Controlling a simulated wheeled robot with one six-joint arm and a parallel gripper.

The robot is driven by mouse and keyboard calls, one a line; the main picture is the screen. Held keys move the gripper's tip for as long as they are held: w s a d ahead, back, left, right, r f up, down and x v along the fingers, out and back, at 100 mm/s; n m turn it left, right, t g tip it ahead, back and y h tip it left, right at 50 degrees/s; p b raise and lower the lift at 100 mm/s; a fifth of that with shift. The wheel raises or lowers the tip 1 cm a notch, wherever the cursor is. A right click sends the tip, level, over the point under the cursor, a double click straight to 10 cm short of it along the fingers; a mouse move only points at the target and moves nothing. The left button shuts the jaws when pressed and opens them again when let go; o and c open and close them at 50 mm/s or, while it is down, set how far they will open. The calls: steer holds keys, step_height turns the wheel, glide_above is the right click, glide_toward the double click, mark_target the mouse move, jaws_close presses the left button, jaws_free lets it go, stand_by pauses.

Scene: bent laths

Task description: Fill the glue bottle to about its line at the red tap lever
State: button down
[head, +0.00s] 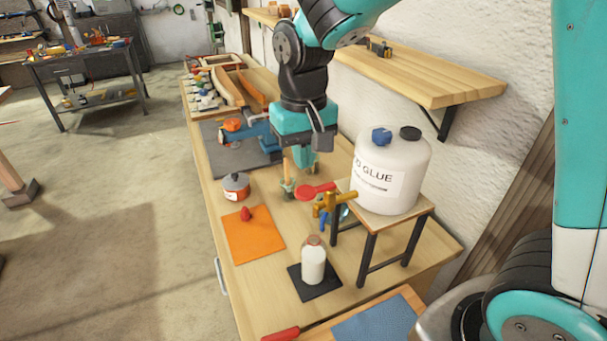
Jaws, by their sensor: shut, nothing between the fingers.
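The white glue drum (407,172) stands on a small black-legged stand (373,206) at the right of the bench. A brass tap (338,203) sticks out from its lower front. The red tap lever (314,191) points to the left from the tap. The glue bottle (313,265) stands upright on a black pad (322,291), in front of the stand. It looks white over most of its height, with a clearer, reddish top; its line is too small to make out. My gripper (304,171) is shut and empty, above and behind the lever, apart from it.
An orange mat (255,238) with a red cap-like piece (246,213) and a lidded pot (236,185) lie to the left. A brush-like tool (287,178) stands close by my gripper. A wall shelf (435,82) juts out at the upper right. Bent laths (228,88) lie at the back.

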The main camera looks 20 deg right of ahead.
mark_target(303, 192)
step_height(303, 192, down, 6)
steer(key=shift+p, duration=0.85)
